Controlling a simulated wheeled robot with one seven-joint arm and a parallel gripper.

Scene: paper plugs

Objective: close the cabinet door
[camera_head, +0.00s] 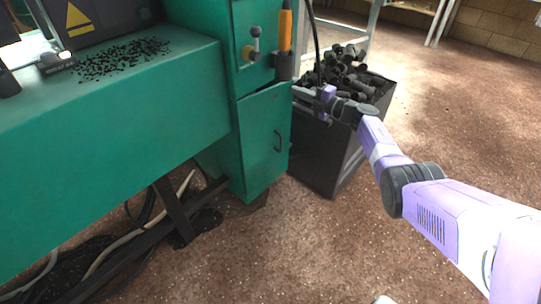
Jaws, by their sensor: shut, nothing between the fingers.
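A dark bin (325,158) full of black parts stands right of the cabinet. Above the door are a lever (254,45) and an orange-handled tool (285,30). Cables (95,262) lie on the floor at lower left. The brown floor (300,250) in front is mostly clear.

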